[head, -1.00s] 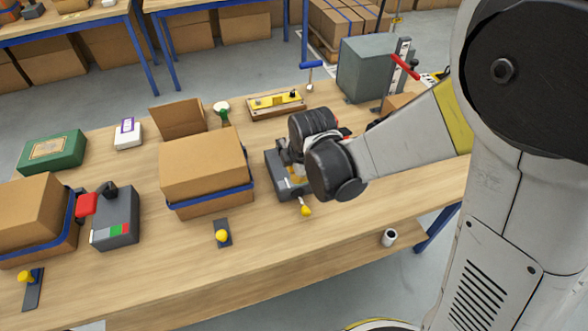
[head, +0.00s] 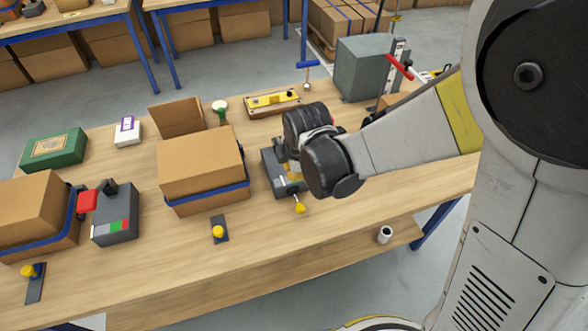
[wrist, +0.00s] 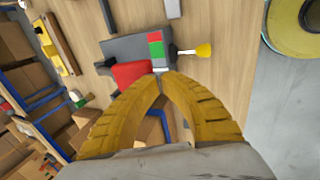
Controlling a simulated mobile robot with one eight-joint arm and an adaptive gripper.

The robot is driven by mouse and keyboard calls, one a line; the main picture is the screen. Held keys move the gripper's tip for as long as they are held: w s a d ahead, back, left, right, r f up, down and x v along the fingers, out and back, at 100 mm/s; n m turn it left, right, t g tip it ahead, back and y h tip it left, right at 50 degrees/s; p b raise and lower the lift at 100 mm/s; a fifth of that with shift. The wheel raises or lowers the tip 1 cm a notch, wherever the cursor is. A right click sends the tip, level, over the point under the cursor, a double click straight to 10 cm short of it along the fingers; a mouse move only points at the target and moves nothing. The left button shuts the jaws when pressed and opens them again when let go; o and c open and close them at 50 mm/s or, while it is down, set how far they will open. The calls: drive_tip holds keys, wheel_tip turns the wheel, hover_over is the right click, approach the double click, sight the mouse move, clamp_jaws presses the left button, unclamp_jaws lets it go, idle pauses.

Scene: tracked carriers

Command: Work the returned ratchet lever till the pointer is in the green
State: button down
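A grey ratchet unit (head: 268,172) stands on the bench right of the middle carton, partly hidden by my wrist in the head view. In the wrist view the unit (wrist: 122,47) shows a red lever (wrist: 130,74) and a gauge strip (wrist: 156,45) with green and red bands. I cannot make out the pointer. A yellow-knobbed stem (wrist: 203,50) sticks out beside the gauge. My gripper (wrist: 161,72) has its yellow fingers arched together, tips meeting beside the red lever near the gauge's end. I see nothing held between the tips.
A second grey unit (head: 115,213) with a red lever stands at left beside a blue-strapped carton (head: 30,215). The middle carton (head: 200,165) also has a blue strap. A yellow level (head: 272,99) and a grey box (head: 365,68) lie behind.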

drive_tip(key=p+v, duration=0.3)
drive_tip(key=v, duration=0.7)
drive_tip(key=shift+s+d, duration=0.2)
drive_tip(key=shift+s, duration=0.25)
